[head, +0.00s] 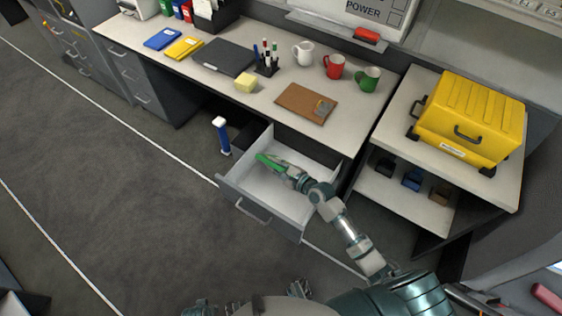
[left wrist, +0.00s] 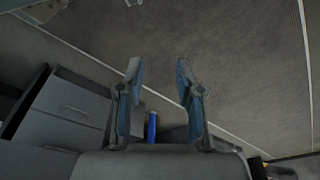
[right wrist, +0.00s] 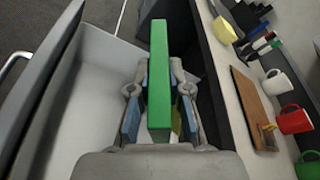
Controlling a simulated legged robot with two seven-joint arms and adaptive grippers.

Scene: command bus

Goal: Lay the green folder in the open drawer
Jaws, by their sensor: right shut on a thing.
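The green folder (head: 270,161) is in my right gripper (head: 283,168), over the open drawer (head: 244,184). In the right wrist view the folder (right wrist: 159,75) stands edge-on between the two fingers of the right gripper (right wrist: 160,105). The drawer's pale inside (right wrist: 95,105) shows below and to the left of it. I cannot tell whether the folder touches the drawer floor. My left gripper (left wrist: 160,85) is open and empty in the left wrist view, with its fingers apart above the floor.
The desk (head: 265,100) holds a blue folder (head: 162,39), a yellow folder (head: 184,48), a black laptop-like slab (head: 224,57), mugs and a clipboard (head: 306,103). A yellow case (head: 470,118) stands on the right shelf unit. A blue bottle-like object (head: 222,136) stands left of the drawer.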

